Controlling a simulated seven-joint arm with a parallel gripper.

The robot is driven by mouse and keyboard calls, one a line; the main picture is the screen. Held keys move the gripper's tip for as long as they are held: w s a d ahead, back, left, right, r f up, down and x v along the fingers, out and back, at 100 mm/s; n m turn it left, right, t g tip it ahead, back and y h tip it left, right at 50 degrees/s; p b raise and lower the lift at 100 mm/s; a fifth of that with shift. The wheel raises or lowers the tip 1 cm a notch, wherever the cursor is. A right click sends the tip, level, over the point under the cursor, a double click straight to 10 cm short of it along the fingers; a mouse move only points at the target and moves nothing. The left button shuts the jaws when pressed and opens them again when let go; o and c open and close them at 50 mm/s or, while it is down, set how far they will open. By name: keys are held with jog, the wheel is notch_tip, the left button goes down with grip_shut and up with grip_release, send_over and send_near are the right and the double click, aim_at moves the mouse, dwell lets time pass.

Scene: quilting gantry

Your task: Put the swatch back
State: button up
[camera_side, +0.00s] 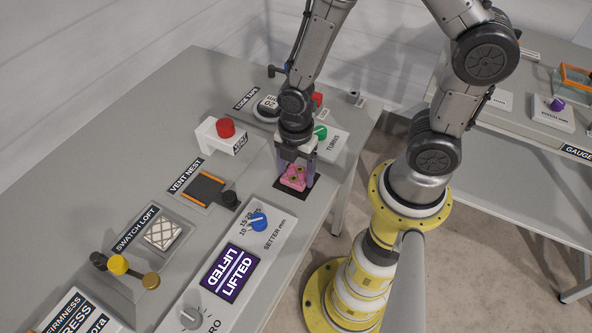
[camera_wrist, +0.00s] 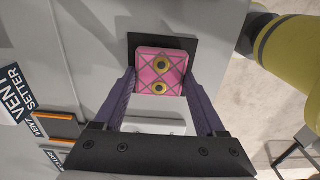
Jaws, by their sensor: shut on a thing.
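A pink quilted swatch (camera_side: 293,178) with two gold eyelets sits between the fingers of my gripper (camera_side: 297,171). In the wrist view my gripper (camera_wrist: 161,88) has its purple fingers on either side of the pink swatch (camera_wrist: 149,64). A white quilted swatch (camera_side: 162,234) lies on the swatch loft (camera_side: 138,250).
The vent nest (camera_side: 205,190) with orange bars is left of my gripper. A red button box (camera_side: 222,134), a green knob (camera_side: 320,132) and a blue knob (camera_side: 259,221) stand nearby. A purple display (camera_side: 229,275) reads LIFTED. Yellow and black knobs (camera_side: 118,265) stick up beside the loft.

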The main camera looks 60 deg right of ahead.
jog(key=shift+f, duration=0.15)
jog(key=o, duration=1.4)
notch_tip(320, 180, up, 12)
jog(key=r, duration=0.1)
notch_tip(320, 180, up, 7)
jog(key=m+t, duration=0.3)
jog(key=m, duration=0.5)
send_over(296, 175)
jog(key=s+d, duration=0.2)
jog(key=s, duration=0.1)
jog(key=shift+s+d+r+m+t, duration=0.45)
jog(key=shift+s+r+m, duration=0.45)
jog(key=shift+m, duration=0.75)
jog(key=shift+s+d+r+m+t, duration=0.35)
jog(key=shift+s+r+m, duration=0.55)
jog(key=shift+m, duration=0.8)
jog(key=shift+s+d+r+m+t, duration=0.45)
jog(key=shift+s+r+m, duration=0.4)
jog(key=shift+m, duration=0.8)
jog(key=shift+w+a+r, duration=0.1)
jog(key=shift+r, duration=0.05)
